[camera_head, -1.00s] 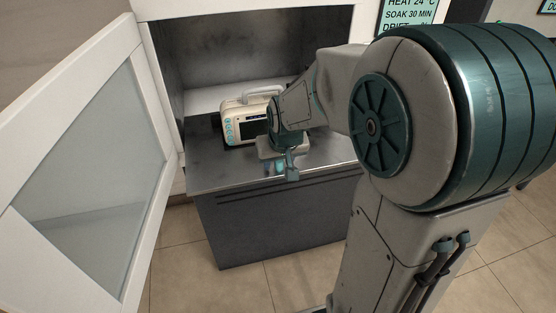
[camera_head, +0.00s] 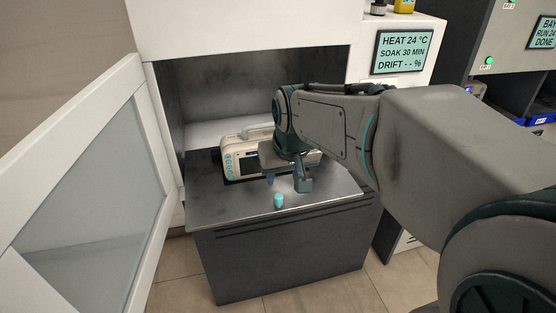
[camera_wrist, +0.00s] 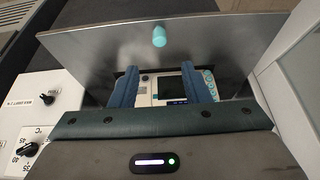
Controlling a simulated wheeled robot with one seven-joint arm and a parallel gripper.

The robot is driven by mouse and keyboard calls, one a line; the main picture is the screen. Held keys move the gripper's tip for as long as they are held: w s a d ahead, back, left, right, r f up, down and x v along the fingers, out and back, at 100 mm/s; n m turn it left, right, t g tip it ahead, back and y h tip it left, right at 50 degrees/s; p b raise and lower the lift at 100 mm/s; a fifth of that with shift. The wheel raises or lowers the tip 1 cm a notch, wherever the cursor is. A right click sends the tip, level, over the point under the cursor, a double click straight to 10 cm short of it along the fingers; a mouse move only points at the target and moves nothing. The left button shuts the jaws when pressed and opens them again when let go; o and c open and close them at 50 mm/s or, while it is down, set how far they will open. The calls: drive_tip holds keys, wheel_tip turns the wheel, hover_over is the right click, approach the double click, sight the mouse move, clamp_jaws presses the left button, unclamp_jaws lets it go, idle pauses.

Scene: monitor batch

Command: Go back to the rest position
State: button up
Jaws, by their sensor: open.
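A cream monitor (camera_head: 231,162) with a carry handle, dark screen and blue buttons stands on the grey metal shelf (camera_head: 215,205) inside the open chamber (camera_head: 210,85). My gripper (camera_head: 287,184) hangs in front of the monitor's right part and hides some of it. Its fingers are open, with nothing held between them. In the wrist view, the monitor (camera_wrist: 170,88) shows between the two blue fingers of my gripper (camera_wrist: 160,72). A small teal cylinder (camera_head: 279,201) stands near the shelf's front edge; it also shows in the wrist view (camera_wrist: 159,36).
The chamber's white door (camera_head: 140,110) with a glass pane stands open at the left. A display panel (camera_head: 403,50) reads HEAT 24 °C, SOAK 30 MIN. A dark rack (camera_head: 500,75) stands at the right. Tiled floor (camera_head: 295,293) shows in front of the chamber.

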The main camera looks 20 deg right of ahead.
drive_tip(key=shift+v, duration=0.9)
drive_tip(key=s+f+g+p, duration=0.1)
drive_tip(key=s+f, duration=0.3)
drive_tip(key=s, duration=0.8)
drive_tip(key=shift+s+f+g+p, duration=0.25)
drive_tip(key=shift+f+g+p, duration=0.15)
drive_tip(key=shift+p, duration=0.5)
